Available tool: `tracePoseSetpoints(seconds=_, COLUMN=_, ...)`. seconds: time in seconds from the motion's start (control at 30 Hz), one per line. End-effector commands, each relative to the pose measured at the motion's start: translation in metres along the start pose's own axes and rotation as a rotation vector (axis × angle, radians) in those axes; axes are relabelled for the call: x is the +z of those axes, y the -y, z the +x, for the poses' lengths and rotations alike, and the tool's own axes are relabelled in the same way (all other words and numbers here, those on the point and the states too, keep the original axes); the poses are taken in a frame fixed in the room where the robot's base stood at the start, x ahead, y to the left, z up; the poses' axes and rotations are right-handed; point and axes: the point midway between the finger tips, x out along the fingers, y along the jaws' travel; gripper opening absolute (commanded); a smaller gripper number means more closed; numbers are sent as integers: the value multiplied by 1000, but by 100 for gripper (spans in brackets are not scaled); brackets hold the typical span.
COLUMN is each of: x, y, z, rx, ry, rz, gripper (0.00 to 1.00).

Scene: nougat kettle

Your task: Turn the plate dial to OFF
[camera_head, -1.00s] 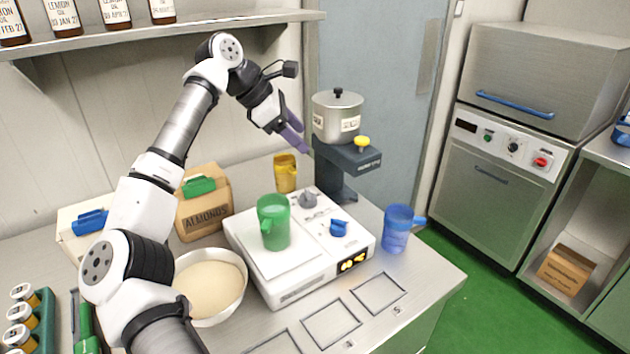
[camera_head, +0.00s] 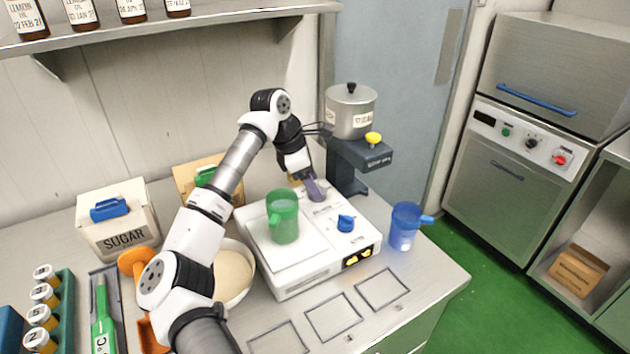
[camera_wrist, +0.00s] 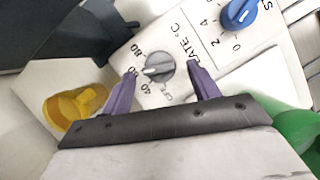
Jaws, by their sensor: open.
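The grey plate dial (camera_wrist: 160,66) is on the white hot plate unit (camera_wrist: 165,97), beside the lettering PLATE °C. Its light pointer bar seems to point left, towards the 60 mark; OFF is printed on the lower side. My gripper (camera_wrist: 163,76) is open, with one purple finger on each side of the dial. No contact shows in the wrist view.
A green jug (camera_head: 284,222) stands on the plate, left of my gripper. A blue jug (camera_head: 404,228) stands right of the unit.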

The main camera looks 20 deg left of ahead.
Motion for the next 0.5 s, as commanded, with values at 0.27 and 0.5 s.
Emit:
tracePoseSetpoints(seconds=0.27, x=0, y=0, z=19, rx=1, ry=0, rz=1, gripper=60)
tracePoseSetpoints(seconds=0.5, x=0, y=0, z=20, rx=1, ry=-1, rz=1, gripper=60)
